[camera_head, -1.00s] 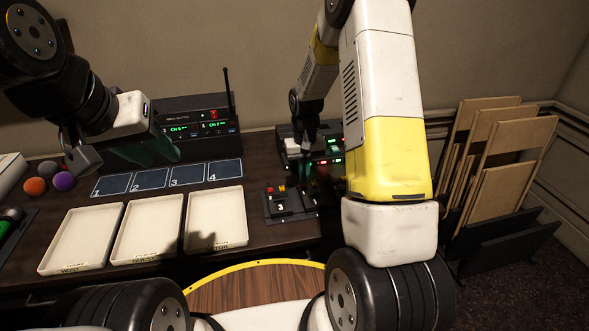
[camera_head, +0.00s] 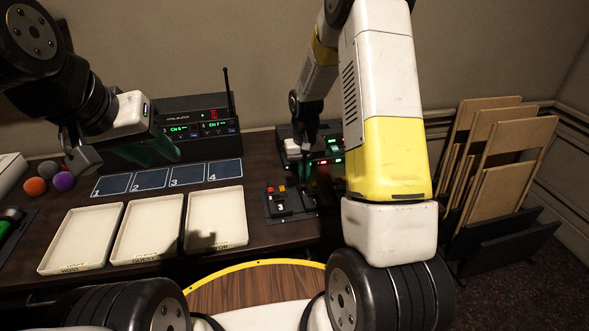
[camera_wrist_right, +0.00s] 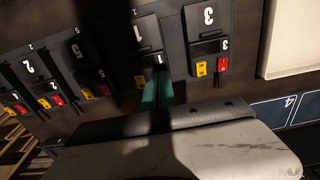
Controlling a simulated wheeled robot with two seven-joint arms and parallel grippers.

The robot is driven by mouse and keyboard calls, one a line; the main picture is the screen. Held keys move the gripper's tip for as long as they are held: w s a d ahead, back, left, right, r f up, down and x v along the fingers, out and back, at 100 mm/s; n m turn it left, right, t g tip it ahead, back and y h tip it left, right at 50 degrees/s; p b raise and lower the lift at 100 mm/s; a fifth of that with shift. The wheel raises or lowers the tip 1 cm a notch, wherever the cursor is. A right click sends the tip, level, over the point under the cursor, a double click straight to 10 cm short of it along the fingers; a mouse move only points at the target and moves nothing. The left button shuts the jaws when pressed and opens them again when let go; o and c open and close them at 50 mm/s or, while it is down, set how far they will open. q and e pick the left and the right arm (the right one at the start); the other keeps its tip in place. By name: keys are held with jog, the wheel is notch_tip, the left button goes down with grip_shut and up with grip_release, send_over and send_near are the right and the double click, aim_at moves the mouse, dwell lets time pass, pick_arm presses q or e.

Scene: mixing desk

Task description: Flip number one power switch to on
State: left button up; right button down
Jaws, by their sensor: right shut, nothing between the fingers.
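The number one power switch panel (camera_wrist_right: 146,32) is a dark block marked 1 in the right wrist view. A yellow button (camera_wrist_right: 141,82) shows at its lower left. The spot beside that button is covered by my right gripper (camera_wrist_right: 157,92), whose teal fingers are shut and empty. They reach the panel's lower edge; I cannot tell whether they touch it. In the head view, the right gripper's fingertips are hard to make out among the dark panels. My left gripper (camera_head: 160,150) hangs in front of the radio receiver; its finger gap is unclear.
The number three panel (camera_wrist_right: 208,22) stands beside panel one with yellow and red buttons. Other numbered panels (camera_wrist_right: 40,68) lie on the other side. Three cream trays (camera_head: 148,228), a black receiver (camera_head: 205,128) and coloured balls (camera_head: 64,181) share the desk. A board rack (camera_head: 500,225) stands right.

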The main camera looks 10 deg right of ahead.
jog(key=shift+f, duration=0.8)
jog(key=shift+r, duration=3.55)
jog(key=s+r+t+y, duration=0.1)
jog(key=s+r+t, duration=0.1)
jog(key=s+r, duration=0.45)
jog(key=s+r+t, duration=0.1)
jog(key=s+r, duration=0.2)
jog(key=r, duration=0.7)
jog(key=s+a+r+t, duration=0.1)
jog(key=s+r, duration=0.2)
jog(key=s, duration=0.4)
jog(key=s+a+r+t+y, duration=0.1)
jog(key=s+r+t, duration=0.1)
jog(key=s+r, duration=0.2)
jog(key=s, duration=0.3)
jog(key=shift+s, duration=0.4)
